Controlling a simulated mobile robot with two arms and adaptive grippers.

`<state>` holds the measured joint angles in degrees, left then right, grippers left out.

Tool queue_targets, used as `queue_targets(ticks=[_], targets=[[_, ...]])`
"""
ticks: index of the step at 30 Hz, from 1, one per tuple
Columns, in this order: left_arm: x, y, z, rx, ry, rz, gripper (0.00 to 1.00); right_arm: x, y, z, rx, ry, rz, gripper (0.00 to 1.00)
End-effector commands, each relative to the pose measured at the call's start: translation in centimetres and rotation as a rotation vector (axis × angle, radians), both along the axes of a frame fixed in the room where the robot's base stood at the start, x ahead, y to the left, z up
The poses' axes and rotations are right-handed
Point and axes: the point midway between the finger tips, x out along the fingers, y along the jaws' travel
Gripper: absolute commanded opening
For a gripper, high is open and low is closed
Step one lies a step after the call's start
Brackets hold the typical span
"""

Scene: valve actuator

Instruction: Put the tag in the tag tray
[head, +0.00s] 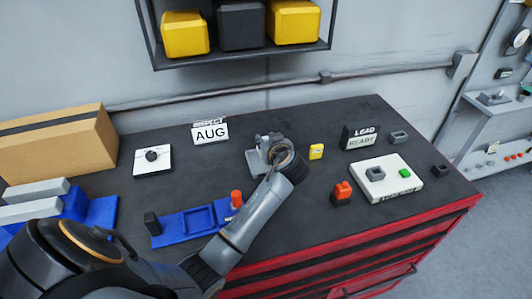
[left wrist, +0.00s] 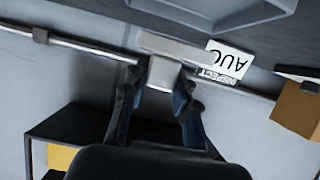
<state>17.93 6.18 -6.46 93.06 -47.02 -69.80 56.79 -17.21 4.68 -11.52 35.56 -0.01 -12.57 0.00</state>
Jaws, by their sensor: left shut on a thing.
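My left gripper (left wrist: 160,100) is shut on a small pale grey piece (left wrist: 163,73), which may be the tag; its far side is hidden. In the head view my left gripper (head: 268,146) is over the middle of the bench, partly hidden by its own wrist. A grey, tray-like part (head: 253,164) shows beside and below it, and a grey tray edge (left wrist: 215,18) shows at the top of the left wrist view. I cannot tell for sure whether this is the tag tray, or whether the held piece touches it. My right gripper is not in view.
A blue tray (head: 187,224) lies in front. A small yellow block (head: 316,152), a READY sign (head: 361,137) and a white board (head: 405,187) are at right. A shelf hangs above.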

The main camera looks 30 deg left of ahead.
Motion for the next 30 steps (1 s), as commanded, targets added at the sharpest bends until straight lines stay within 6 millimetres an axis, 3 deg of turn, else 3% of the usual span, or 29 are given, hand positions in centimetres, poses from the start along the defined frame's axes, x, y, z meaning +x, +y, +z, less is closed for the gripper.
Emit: queue_targets(ticks=[9,17,30], targets=[[0.5,0.7,-3.9,0.002,0.002,-0.001,0.00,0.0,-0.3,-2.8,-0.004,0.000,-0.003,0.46],[0.5,0.6,-3.9,0.001,0.001,0.000,0.00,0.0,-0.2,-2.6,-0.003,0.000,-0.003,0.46],[0.5,0.6,-5.2,0.000,0.001,0.000,0.00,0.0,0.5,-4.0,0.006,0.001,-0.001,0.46]])
